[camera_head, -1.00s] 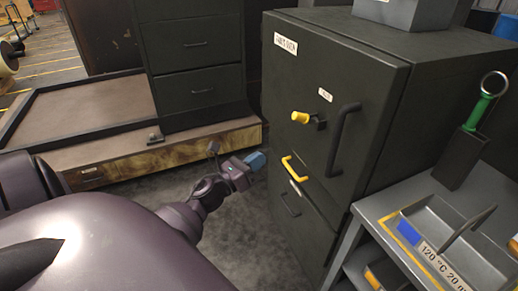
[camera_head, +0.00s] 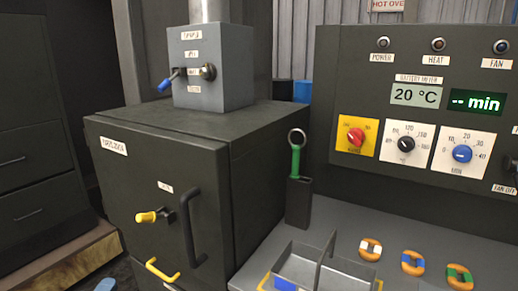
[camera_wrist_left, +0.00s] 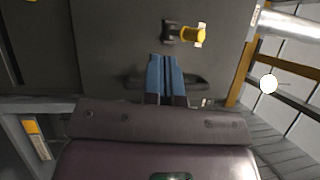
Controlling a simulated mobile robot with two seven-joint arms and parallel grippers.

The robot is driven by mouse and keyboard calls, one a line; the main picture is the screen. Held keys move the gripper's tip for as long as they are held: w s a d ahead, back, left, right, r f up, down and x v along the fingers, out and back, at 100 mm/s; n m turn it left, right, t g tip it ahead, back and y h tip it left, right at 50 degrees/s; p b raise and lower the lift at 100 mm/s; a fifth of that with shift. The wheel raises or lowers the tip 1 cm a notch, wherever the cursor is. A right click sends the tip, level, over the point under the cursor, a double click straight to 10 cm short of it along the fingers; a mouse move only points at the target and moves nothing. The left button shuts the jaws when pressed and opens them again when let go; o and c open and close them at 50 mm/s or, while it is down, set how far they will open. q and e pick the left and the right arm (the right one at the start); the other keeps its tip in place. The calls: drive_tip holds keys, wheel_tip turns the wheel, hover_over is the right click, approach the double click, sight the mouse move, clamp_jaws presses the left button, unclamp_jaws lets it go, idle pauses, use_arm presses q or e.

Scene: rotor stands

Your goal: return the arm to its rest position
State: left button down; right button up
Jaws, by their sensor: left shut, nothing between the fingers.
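My left gripper (camera_wrist_left: 163,62) shows in the left wrist view with its two blue fingers together and nothing between them. In the head view only a bit of its blue tip (camera_head: 105,285) shows at the lower left edge; the rest of the arm is out of frame. In the wrist view the fingers point at the front of a dark cabinet (camera_wrist_left: 105,40), overlapping its black handle (camera_wrist_left: 197,80); I cannot tell the gap. The yellow latch knob (camera_wrist_left: 192,34) is just past the fingertips. My right gripper is not in view.
The cabinet's door (camera_head: 130,190) is closed, with a yellow lower handle (camera_head: 160,271). A grey box (camera_head: 212,65) with a blue lever sits on top. At right are a control panel (camera_head: 420,50), a divided tray (camera_head: 300,262), a green-handled ring tool (camera_head: 296,155) and orange rings (camera_head: 413,262).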

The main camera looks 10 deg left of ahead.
use_arm(q)
drive_tip(key=s+d+f+n+g+h, duration=0.1)
drive_tip(key=s+d+f+n+g, duration=0.7)
drive_tip(key=s+d+f+n, duration=0.6)
drive_tip(key=s+f+n, duration=0.2)
drive_tip(key=s+f, duration=0.2)
drive_tip(key=shift+d, duration=0.25)
